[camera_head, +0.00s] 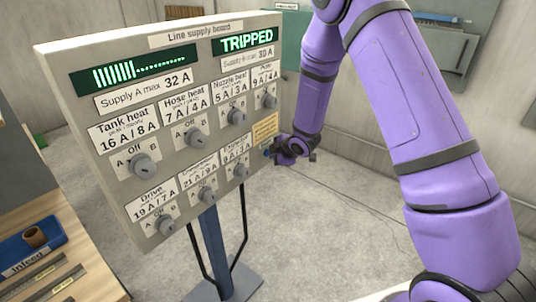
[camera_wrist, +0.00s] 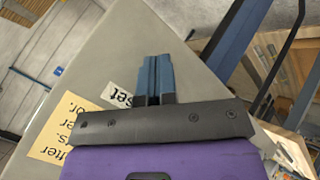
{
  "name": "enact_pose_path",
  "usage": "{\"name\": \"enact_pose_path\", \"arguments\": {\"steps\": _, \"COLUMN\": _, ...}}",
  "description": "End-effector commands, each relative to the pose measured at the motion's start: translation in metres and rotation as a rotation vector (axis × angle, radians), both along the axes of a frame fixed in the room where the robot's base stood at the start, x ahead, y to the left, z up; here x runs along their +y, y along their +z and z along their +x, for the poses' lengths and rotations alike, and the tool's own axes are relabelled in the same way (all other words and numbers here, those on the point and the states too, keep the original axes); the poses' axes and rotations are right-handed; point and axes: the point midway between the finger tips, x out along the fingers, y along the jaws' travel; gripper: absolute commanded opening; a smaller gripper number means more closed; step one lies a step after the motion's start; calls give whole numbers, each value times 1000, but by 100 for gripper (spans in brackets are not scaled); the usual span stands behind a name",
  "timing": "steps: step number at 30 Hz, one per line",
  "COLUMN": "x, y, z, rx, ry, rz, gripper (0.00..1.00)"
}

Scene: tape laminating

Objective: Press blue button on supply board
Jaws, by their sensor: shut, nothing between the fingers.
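The supply board (camera_head: 120,215) is a pale panel on a blue post, with rows of grey knobs and a green "TRIPPED" display (camera_head: 249,41). My gripper (camera_head: 269,153) is at the board's lower right edge, below a yellow note (camera_head: 265,128). In the wrist view my gripper (camera_wrist: 155,62) has its blue fingers shut together with nothing between them. The fingers are over the board face, beside a label (camera_wrist: 121,95) reading "set", partly covered. I cannot make out the blue button apart from the blue fingers. Whether the fingertips touch anything is unclear.
The yellow note also shows in the wrist view (camera_wrist: 62,133), left of the gripper. A wooden bench with a blue tray (camera_head: 30,243) marked "Infeed" stands at lower left. The floor (camera_head: 330,215) right of the board is clear. A grey-green wall panel (camera_head: 440,50) is behind my arm.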

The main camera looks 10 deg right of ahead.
Motion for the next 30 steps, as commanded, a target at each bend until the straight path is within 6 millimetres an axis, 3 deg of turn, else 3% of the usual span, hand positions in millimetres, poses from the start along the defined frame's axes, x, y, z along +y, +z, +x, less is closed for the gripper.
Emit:
{"name": "enact_pose_path", "arguments": {"steps": 20, "x": 3, "y": 0, "z": 3, "rx": -1, "ry": 0, "rz": 1, "gripper": 0}}
{"name": "enact_pose_path", "arguments": {"steps": 30, "x": -6, "y": 0, "z": -8, "rx": 0, "ry": 0, "rz": 0, "gripper": 0}}
